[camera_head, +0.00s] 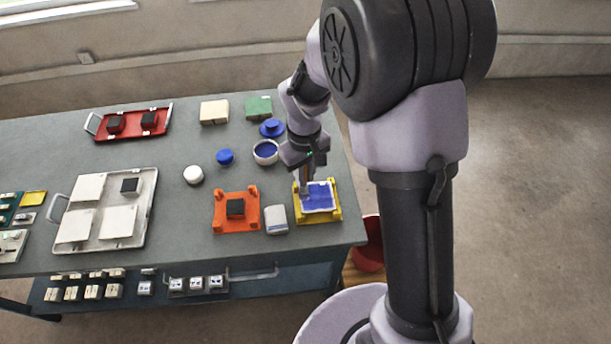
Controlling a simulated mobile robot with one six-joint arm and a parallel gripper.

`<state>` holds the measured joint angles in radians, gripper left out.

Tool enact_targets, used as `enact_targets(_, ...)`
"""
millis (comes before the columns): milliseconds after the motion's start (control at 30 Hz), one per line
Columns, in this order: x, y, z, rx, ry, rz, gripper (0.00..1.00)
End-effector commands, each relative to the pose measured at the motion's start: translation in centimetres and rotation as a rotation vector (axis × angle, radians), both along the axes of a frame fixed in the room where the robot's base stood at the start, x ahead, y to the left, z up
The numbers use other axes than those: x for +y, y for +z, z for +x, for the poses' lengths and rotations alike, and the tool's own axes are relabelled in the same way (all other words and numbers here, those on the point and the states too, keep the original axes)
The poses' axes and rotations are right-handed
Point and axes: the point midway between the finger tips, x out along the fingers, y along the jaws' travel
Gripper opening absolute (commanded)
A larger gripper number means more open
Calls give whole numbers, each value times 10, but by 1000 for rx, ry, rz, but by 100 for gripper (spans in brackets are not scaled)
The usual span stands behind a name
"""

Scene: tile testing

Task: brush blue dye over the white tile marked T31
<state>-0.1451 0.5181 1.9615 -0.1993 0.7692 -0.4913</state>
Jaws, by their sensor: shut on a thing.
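A tile (322,199) lies in a yellow holder (331,217) near the table's right front corner. Its top is mostly blue, with white showing along its edges. No T31 marking can be read. My gripper (306,176) is over the tile's left part, shut on a slim tool that looks like a brush (305,189). The brush's lower end is at the tile's upper left; whether it touches cannot be told. An open round pot of blue dye (266,150) stands just behind and left of my gripper. A blue lid-like disc (271,128) lies behind the pot.
An orange holder (224,224) with a dark block and a whitish pad (276,219) stand left of the yellow holder. A tray (145,212) holds several white tiles. A red tray (133,132) lies farther back. A red bin (369,250) stands beside the table.

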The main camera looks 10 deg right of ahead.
Motion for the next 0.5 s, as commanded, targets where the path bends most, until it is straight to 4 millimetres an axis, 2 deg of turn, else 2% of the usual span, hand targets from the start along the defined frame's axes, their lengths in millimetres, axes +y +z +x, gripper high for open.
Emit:
enact_targets(33, 1, 8, 1, -1, 0, 0, 0)
enact_targets(300, 3, 32, 2, -1, -3, 0, 0)
enact_targets(500, 4, 37, 2, 0, -4, 0, 0)
